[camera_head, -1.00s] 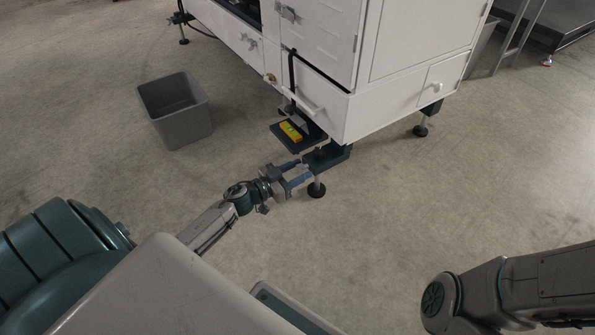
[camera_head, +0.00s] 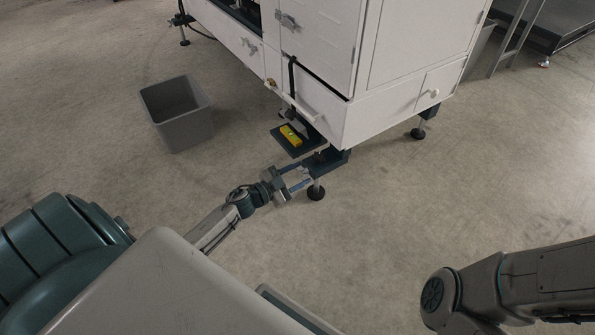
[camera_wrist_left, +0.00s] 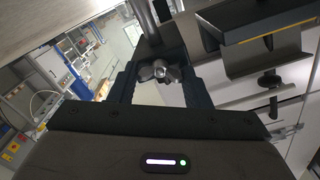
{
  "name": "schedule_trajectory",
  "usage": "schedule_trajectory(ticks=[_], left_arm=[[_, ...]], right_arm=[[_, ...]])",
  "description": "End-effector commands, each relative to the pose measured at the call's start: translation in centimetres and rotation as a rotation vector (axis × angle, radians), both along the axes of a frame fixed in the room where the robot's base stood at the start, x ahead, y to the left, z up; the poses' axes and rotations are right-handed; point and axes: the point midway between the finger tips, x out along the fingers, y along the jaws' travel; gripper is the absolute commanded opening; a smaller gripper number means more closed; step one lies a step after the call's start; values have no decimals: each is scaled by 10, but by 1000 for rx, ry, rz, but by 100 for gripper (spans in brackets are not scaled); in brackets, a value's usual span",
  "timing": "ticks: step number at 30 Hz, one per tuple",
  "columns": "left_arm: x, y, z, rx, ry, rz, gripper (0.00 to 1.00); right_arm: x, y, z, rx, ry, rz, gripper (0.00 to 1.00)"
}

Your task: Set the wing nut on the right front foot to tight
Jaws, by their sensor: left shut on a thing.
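The right front foot (camera_head: 316,194) is a dark round pad on a short stem under the near corner of the white machine. The wing nut (camera_wrist_left: 160,73) is a small grey lobed piece on the foot's rod (camera_wrist_left: 148,22), seen in the left wrist view. My left gripper (camera_head: 301,181) is at the foot's stem. In the wrist view, its two dark fingers are on either side of the wing nut, shut on it. In the head view the nut is too small to make out. My right arm shows at lower right; its gripper is out of view.
A dark plate (camera_head: 287,147) with a yellow block (camera_head: 291,135) sits beside the white machine (camera_head: 345,125), just above my left gripper. A grey bin (camera_head: 187,132) stands on the floor at left. Another machine foot (camera_head: 417,133) is at right. The floor in front is clear.

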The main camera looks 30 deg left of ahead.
Motion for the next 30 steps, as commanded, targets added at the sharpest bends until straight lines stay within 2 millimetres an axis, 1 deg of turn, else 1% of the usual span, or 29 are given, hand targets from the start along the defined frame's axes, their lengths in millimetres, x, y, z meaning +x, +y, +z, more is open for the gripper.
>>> schedule_trajectory(ticks=[1,3,12,24,30], left_arm=[[0,0,2,41,-14,0,21],[0,0,1,101,-40,0,21],[0,0,0,365,-150,0,21],[-1,0,-2,710,-292,0,21],[-1,0,-2,853,-352,0,21]], right_arm=[[0,0,5,0,0,0,57],[0,0,8,1,-1,-1,57],[0,0,16,0,-1,-3,57],[0,0,16,1,-2,-3,57],[-1,0,14,1,-2,-3,57]])
